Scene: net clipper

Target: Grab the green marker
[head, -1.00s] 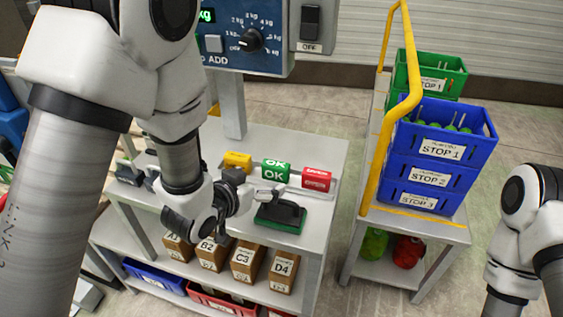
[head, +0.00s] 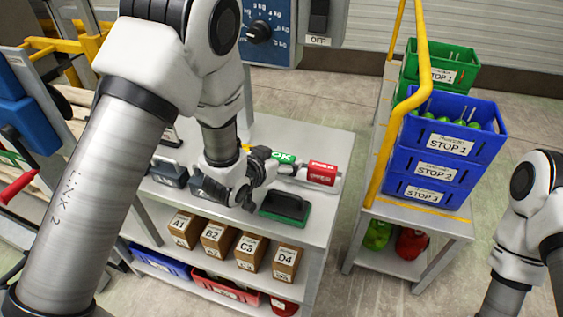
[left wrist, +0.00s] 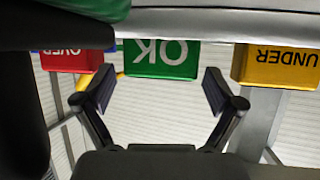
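The green marker (head: 283,157), a block lettered OK, sits on a light rail above the work table, between the red marker (head: 321,173) and a mostly hidden yellow one. In the left wrist view the green marker (left wrist: 161,59) shows upside down, ahead of and roughly between my fingertips. My left gripper (head: 262,178) is beside the marker in the head view and covers part of it. In the left wrist view the left gripper (left wrist: 157,92) is open, with nothing between its fingers. My right arm shows at the right edge, but its gripper is out of view.
A dark green-edged pad (head: 286,208) lies on the table (head: 325,150) below the rail. The red (left wrist: 72,60) and yellow (left wrist: 275,67) markers flank the green one. A blue dial panel (head: 272,30) stands behind. A cart with blue crates (head: 432,165) and a yellow rail is right.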

